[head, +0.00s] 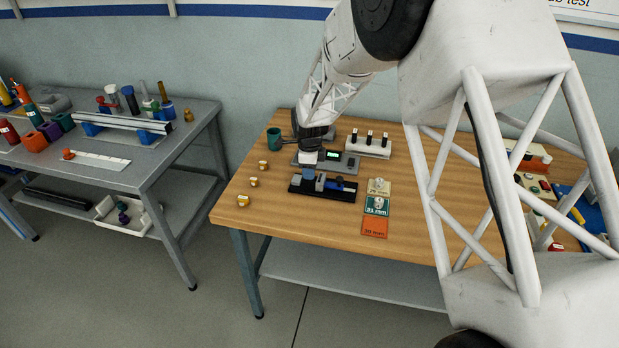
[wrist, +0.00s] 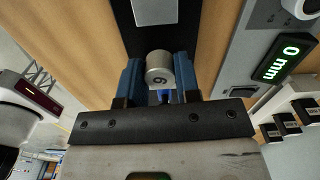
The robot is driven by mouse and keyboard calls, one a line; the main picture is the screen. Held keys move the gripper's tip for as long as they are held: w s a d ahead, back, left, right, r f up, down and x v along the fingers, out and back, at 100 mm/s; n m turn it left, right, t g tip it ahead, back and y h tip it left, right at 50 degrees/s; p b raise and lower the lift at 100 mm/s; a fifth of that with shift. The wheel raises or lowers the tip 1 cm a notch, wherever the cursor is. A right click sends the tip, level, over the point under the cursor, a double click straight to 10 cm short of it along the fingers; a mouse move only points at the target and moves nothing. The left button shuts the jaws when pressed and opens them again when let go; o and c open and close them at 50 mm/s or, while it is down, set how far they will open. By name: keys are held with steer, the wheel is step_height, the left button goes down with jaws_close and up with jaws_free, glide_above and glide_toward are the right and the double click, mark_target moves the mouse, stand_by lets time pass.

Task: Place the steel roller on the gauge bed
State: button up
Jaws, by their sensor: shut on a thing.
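My gripper (wrist: 159,78) has its two blue fingers closed on the steel roller (wrist: 159,70), a short grey cylinder with a dark digit, 6 or 9, on its end face. Behind the roller lies a long black bed (wrist: 127,28), which I take as the gauge bed, with a grey block (wrist: 155,10) on it. A gap between roller and bed cannot be judged. The roller is not clear there.
A readout (wrist: 283,57) beside the bed shows 0 mm. Cards for 29 mm (head: 372,189), 31 mm (head: 370,211) and 30 mm (head: 374,227) lie to the right; the upper two hold rollers. A white rack (head: 368,151), a green mug (head: 273,139) and brass pieces (head: 243,200) stand nearby.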

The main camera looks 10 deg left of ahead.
steer(key=shift+f, duration=1.65)
steer(key=o, duration=1)
steer(key=shift+f, duration=0.15)
step_height(320, 180, up, 12)
steer(key=shift+r, duration=0.2)
